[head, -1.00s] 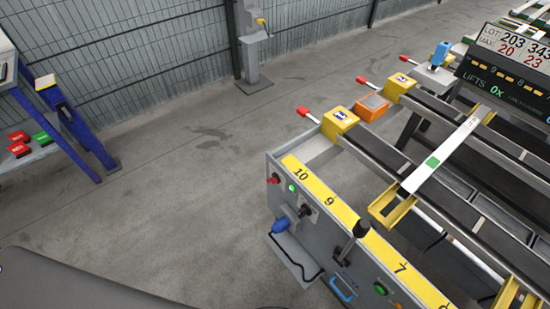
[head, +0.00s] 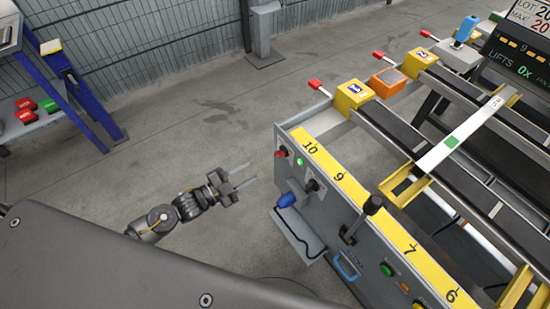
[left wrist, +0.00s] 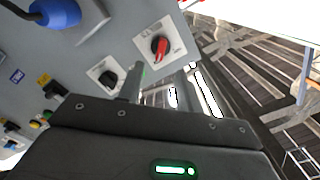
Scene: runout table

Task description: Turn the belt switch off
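Two rotary switches sit on white plates on the grey control panel (head: 330,215). In the left wrist view one has a red knob (left wrist: 160,45) and the other a black knob (left wrist: 108,78). In the head view the red knob (head: 280,154) is at the panel's left end, and the black knob (head: 313,185) is right of it. Their labels are too small to read, so I cannot tell which is the belt switch. My left gripper (head: 246,175) is open and empty, left of the panel, its fingers pointing toward it without touching. My right gripper is out of view.
A green lamp (head: 300,161), a blue plug (head: 287,200) and a black lever (head: 372,205) are on the panel. A yellow numbered strip (head: 360,195) runs along its top. A blue-framed rack (head: 75,85) stands at left. The floor between is clear.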

